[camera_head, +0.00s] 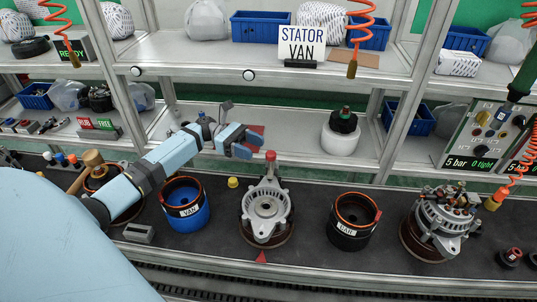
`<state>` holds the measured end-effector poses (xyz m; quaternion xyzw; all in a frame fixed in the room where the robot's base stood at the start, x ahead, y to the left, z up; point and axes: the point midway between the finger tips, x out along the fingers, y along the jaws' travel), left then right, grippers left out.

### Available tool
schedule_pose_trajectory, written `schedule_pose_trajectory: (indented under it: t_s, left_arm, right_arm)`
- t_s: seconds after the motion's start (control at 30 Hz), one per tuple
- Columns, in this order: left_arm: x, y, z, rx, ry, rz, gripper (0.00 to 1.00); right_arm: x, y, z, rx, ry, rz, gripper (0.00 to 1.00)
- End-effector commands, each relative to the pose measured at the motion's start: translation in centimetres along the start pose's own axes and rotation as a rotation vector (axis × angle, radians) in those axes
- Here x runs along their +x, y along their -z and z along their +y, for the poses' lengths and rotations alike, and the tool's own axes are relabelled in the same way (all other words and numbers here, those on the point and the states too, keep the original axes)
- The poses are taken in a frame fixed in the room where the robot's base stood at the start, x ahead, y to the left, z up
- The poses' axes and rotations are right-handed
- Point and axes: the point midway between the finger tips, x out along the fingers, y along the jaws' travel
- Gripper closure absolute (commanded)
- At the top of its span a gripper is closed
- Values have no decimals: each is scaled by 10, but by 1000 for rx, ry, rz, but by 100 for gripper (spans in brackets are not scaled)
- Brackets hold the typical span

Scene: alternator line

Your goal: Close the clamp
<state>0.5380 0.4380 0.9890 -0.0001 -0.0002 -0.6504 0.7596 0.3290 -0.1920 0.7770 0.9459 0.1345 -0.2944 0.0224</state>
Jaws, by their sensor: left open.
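A grey metal housing (266,212) with a round central opening sits on a brown round base on the dark bench top. At its back edge a clamp lever with a red knob (270,156) stands up; I take this to be the clamp. My right gripper is not in view.
A blue VAN pot (187,217) stands left of the housing, a black CAR pot (350,236) right of it. A small yellow cap (233,183) lies between. An assembled alternator (440,220) stands further right. Shelves with blue bins (262,26) rise behind.

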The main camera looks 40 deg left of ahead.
Motion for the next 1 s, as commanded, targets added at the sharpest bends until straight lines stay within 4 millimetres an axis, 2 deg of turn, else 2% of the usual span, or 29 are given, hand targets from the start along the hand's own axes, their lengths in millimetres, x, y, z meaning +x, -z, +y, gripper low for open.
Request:
schedule_pose_trajectory:
  t_s: [0.1, 0.33, 1.0]
  left_arm:
    - [-25, 2, 0, -1, -2, 2, 45]
    - [-53, 1, 0, 0, -1, 1, 45]
    - [-56, 0, 0, 0, 1, 0, 45]
  right_arm:
    - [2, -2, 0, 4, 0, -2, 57]
    - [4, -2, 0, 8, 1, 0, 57]
    - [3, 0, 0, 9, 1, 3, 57]
